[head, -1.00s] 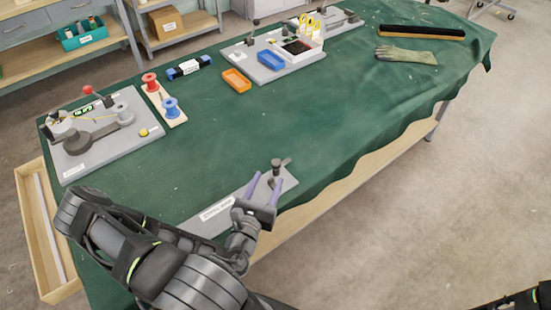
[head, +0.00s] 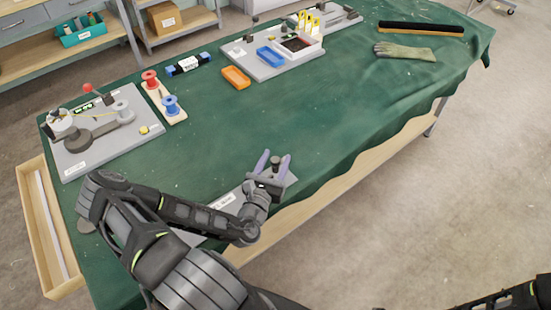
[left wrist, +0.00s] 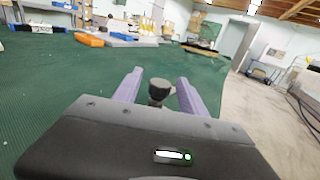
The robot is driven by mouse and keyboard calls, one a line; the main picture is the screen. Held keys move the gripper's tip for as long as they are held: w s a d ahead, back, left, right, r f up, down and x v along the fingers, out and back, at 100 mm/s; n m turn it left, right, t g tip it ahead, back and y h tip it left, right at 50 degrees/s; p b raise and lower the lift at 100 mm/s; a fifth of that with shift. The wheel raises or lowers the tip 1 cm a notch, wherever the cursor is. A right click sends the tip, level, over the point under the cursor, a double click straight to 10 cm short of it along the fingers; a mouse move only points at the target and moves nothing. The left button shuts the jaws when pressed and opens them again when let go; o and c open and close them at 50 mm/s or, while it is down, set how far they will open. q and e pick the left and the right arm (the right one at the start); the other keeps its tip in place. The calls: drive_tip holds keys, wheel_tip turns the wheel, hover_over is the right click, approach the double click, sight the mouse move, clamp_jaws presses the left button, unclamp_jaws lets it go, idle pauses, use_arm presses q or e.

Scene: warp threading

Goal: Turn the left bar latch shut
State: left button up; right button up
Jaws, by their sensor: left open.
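The latch at the near edge of the table has a dark round knob (head: 276,161) on a grey base plate (head: 291,181). The knob also shows in the left wrist view (left wrist: 158,88). My left gripper (head: 273,158) is open, with one purple finger on each side of the knob. In the left wrist view the knob stands between the two fingers, with gaps on both sides. My gripper and arm hide much of the plate and the lower part of the latch. My right gripper is out of view.
A green cloth (head: 330,110) covers the table, mostly clear around the latch. A grey board with a winding device (head: 95,130) stands at left. A spool stand (head: 165,104), an orange tray (head: 236,77), a blue tray (head: 270,57) and a glove (head: 405,51) lie farther back.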

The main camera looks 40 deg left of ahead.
use_arm(q)
clamp_jaws()
idle(0.6)
